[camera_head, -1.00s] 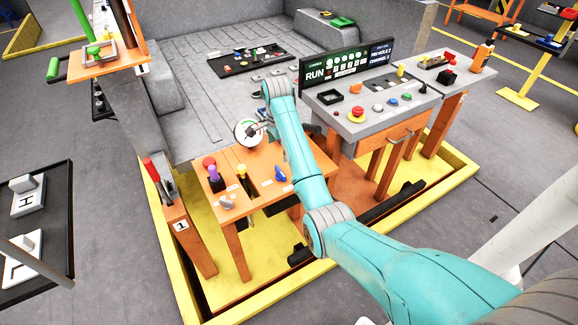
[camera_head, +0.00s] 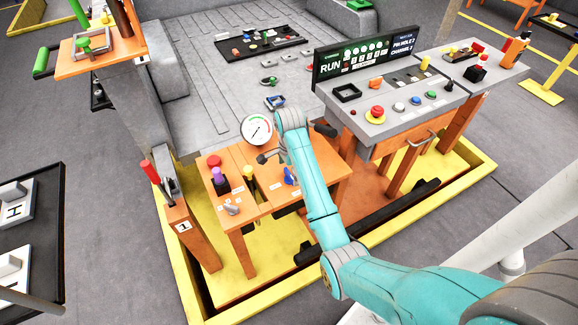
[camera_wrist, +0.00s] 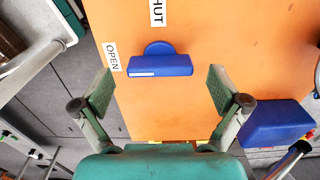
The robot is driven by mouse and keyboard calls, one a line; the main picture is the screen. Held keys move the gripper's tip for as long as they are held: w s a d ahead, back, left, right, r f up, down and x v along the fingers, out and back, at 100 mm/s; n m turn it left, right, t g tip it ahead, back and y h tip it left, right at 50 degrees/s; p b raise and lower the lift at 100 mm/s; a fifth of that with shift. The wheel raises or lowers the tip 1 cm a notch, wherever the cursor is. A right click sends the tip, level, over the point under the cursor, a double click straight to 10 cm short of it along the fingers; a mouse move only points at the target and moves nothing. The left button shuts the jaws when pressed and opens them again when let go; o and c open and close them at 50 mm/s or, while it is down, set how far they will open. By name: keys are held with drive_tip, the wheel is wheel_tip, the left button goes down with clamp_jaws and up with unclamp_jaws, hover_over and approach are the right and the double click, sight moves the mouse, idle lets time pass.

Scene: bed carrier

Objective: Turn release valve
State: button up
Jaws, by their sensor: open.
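The release valve appears in the wrist view as a blue handle (camera_wrist: 160,65) with a white stripe, on an orange panel (camera_wrist: 190,105). Its bar lies crosswise, its left end beside the OPEN label (camera_wrist: 112,57). A partly cut-off label reading "HUT" (camera_wrist: 158,12) is above it. My gripper (camera_wrist: 160,90) is open and empty; its two fingers stand wide apart, left and right of the handle and somewhat below it in the picture. No contact with the handle shows. In the head view a blue handle (camera_head: 290,177) sits on the orange table, close beside my arm.
A second blue block (camera_wrist: 277,122) is at the right of the wrist view. In the head view, a round gauge (camera_head: 257,129), a purple-topped lever (camera_head: 219,177) and a yellow-topped lever (camera_head: 248,174) stand close by. A grey button console (camera_head: 395,125) stands to the right.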

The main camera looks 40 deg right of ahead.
drive_tip(key=shift+f, duration=0.55)
drive_tip(key=c, duration=1.2)
drive_tip(key=shift+o, duration=0.2)
